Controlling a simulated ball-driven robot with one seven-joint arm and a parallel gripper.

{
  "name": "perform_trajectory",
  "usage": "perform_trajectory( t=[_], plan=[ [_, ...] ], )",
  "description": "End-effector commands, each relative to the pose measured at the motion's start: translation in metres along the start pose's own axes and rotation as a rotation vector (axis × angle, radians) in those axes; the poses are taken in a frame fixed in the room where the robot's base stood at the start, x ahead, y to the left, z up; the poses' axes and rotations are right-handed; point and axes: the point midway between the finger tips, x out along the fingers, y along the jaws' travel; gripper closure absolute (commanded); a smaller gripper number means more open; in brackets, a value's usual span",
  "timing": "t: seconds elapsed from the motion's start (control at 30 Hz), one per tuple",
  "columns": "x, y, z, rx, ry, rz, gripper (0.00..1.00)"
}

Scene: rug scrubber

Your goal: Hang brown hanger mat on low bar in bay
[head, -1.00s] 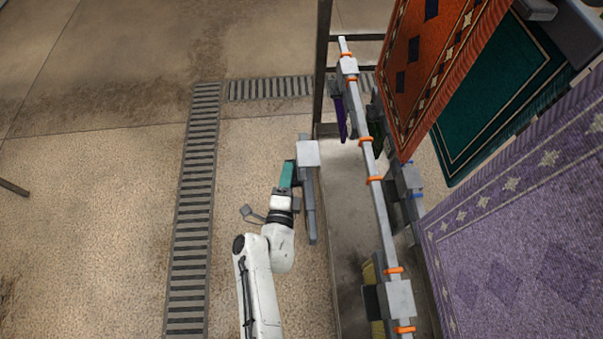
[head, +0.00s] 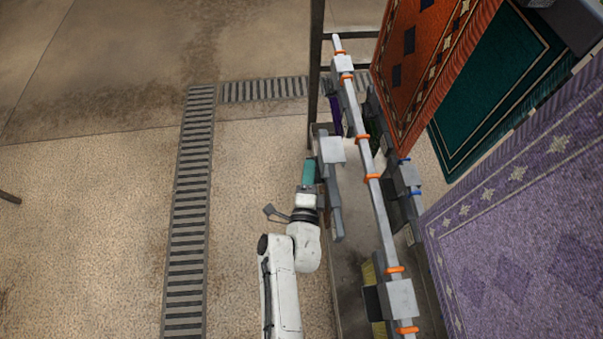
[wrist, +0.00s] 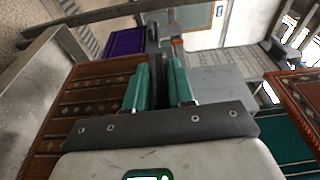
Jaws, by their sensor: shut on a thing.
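My gripper (head: 314,160) has teal fingers, shut on the grey hanger (head: 333,205) of the brown mat. In the wrist view the gripper (wrist: 158,85) points ahead, and the patterned brown mat (wrist: 85,95) hangs to the left of the fingers. From the head view the mat is hardly visible under its hanger. A long grey bar (head: 377,215) with orange rings runs just right of the hanger, with a visible gap between them. Whether this is the low bar I cannot tell for sure.
Hangers sit on the orange-ringed bar: one with a purple mat (head: 336,116) at the far end, one with a yellow mat (head: 371,285) near. Large orange (head: 425,70), green (head: 490,85) and lilac (head: 520,220) rugs hang to the right.

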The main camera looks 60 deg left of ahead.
Motion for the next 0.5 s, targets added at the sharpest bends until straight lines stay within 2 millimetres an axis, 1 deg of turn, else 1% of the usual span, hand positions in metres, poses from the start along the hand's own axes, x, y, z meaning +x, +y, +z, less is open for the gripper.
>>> perform_trajectory(
  t=[0.03, 0.5],
  plan=[
    [0.001, 0.0, -0.005, -0.001, 0.003, -0.004, 1.0],
    [0.008, 0.002, -0.037, -0.002, 0.002, -0.004, 1.0]
  ],
)
